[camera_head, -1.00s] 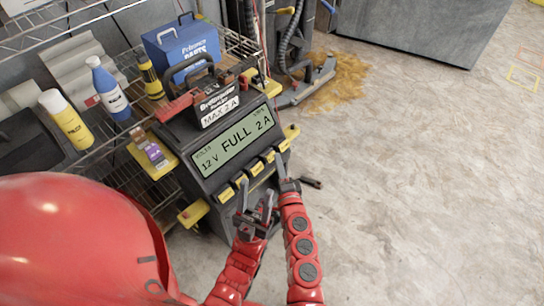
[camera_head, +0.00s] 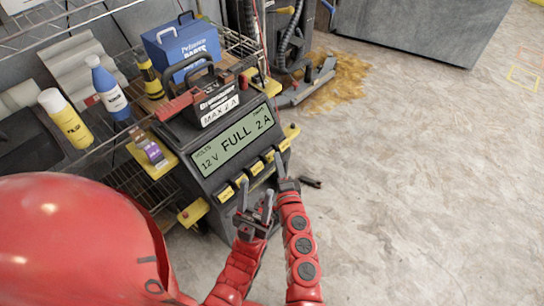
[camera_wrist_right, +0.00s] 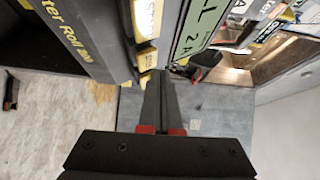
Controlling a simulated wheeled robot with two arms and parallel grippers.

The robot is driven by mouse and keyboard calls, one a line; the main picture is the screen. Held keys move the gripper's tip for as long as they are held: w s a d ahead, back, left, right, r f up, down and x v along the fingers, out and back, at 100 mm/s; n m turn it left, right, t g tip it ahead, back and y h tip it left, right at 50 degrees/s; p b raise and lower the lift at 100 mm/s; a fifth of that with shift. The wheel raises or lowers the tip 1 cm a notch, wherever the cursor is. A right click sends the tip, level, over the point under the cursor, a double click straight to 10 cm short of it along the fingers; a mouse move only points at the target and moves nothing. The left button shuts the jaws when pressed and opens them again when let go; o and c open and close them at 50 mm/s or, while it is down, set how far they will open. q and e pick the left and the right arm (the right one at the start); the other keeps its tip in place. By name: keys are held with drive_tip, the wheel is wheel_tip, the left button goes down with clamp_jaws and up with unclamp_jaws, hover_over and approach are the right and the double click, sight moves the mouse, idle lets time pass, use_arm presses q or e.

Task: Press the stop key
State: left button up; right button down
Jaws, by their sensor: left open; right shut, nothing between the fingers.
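The dark charger's display (camera_head: 235,142) reads 12 V, FULL, 2 A; part of it shows in the right wrist view (camera_wrist_right: 197,28). A row of yellow keys (camera_head: 241,180) runs along the slanted front below it. Their labels are too small to read in the head view. In the right wrist view, one yellow key (camera_wrist_right: 147,18) has partly visible lettering, and another yellow key (camera_wrist_right: 147,56) is close to my fingertips. My right gripper (camera_head: 278,162) is shut and empty, its tips at the row's right end; I cannot tell whether they touch. My left gripper (camera_head: 256,200) is open and empty, in front of the charger.
A wire shelf at left holds a blue bottle (camera_head: 108,90), a yellow bottle (camera_head: 66,120) and a blue case (camera_head: 183,42). Bare concrete floor (camera_head: 420,180) is free at right.

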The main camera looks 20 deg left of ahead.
drive_tip(key=shift+w+a+f, duration=0.1)
drive_tip(key=shift+a+f, duration=0.05)
drive_tip(key=shift+a, duration=0.05)
drive_tip(key=shift+w+a+f+b, duration=0.1)
drive_tip(key=shift+a+f+b, duration=0.2)
drive_tip(key=shift+b, duration=0.3)
idle(0.5)
drive_tip(key=shift+r, duration=0.15)
drive_tip(key=shift+s+d+r+p, duration=0.25)
drive_tip(key=shift+d+r+p, duration=0.15)
drive_tip(key=shift+d+p, duration=0.25)
drive_tip(key=d+r+p, duration=0.1)
drive_tip(key=s+d+p, duration=0.1)
drive_tip(key=d+r+p, duration=0.1)
drive_tip(key=d, duration=0.1)
drive_tip(key=shift+s+r, duration=0.25)
drive_tip(key=shift+r, duration=0.05)
idle(1.0)
